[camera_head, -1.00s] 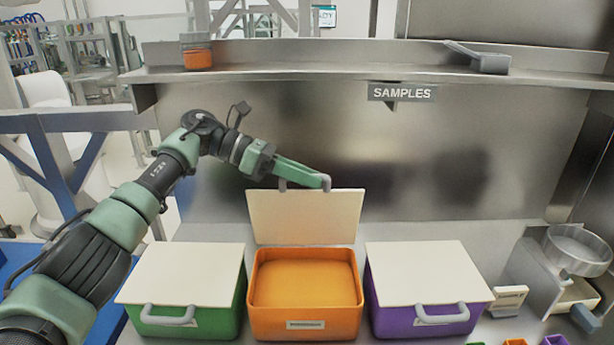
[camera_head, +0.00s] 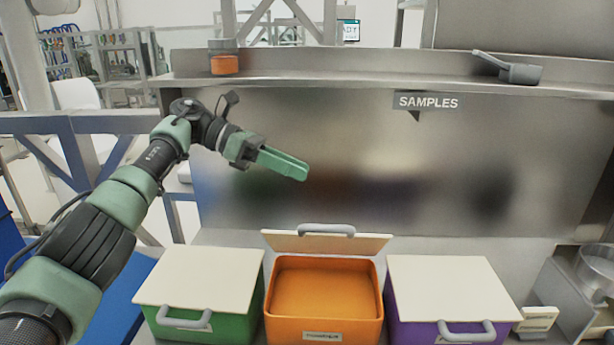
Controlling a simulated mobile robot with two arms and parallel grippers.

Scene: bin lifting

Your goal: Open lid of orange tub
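The orange tub (camera_head: 322,325) stands on the bench between a green and a purple tub. Its white lid (camera_head: 300,242) is raised at the back edge, so the orange inside shows. The lid looks strongly foreshortened, with its grey handle (camera_head: 327,229) along its upper edge. My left gripper (camera_head: 305,172) is above and to the left of the lid, apart from it, pointing right and slightly down. Its green fingers appear together, with nothing between them. My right gripper is not in view.
The green tub (camera_head: 235,325) and purple tub (camera_head: 407,330) have white lids lying shut. A metal shelf (camera_head: 380,90) runs behind, with an orange container (camera_head: 225,64) and a grey scoop (camera_head: 515,72). A scale (camera_head: 575,295) stands at the right.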

